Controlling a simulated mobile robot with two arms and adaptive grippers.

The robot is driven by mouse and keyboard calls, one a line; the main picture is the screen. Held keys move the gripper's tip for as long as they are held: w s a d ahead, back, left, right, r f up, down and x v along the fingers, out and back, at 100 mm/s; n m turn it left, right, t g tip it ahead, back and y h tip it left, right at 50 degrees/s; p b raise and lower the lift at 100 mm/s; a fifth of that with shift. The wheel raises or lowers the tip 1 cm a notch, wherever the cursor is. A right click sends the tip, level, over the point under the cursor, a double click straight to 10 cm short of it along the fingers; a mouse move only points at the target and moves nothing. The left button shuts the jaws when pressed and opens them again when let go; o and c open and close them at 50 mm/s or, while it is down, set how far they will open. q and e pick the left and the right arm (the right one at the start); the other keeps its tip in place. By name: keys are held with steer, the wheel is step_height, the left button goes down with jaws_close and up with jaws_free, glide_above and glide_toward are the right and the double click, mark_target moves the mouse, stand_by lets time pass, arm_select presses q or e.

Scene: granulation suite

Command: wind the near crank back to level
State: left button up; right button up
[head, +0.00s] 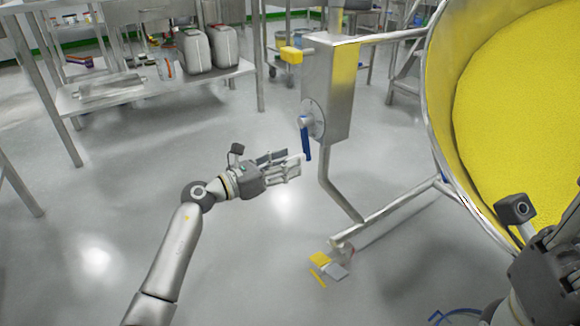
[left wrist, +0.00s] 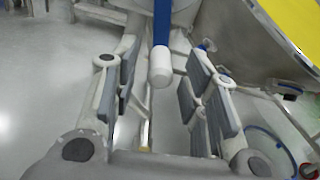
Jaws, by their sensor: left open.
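The crank is a blue arm (head: 307,143) on a round hub on the side of a steel box (head: 325,85). It hangs almost straight down. My left gripper (head: 291,166) is open at the crank's lower end, its fingers pointing right. In the left wrist view the blue arm (left wrist: 161,25) and its white rounded end (left wrist: 160,67) show between the spread fingers (left wrist: 165,95); I see no clear contact. My right gripper (head: 548,255) is partly in view at the lower right; its fingertips are not clear.
A large round vessel (head: 437,130) with a yellow interior fills the right. A steel frame leg (head: 385,213) runs along the floor to a caster with a yellow pedal (head: 320,259). A bench shelf (head: 130,95) with white jugs (head: 195,50) stands back left. The floor on the left is clear.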

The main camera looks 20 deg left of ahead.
arm_select(q)
steer(key=shift+x, duration=0.8)
jaws_close()
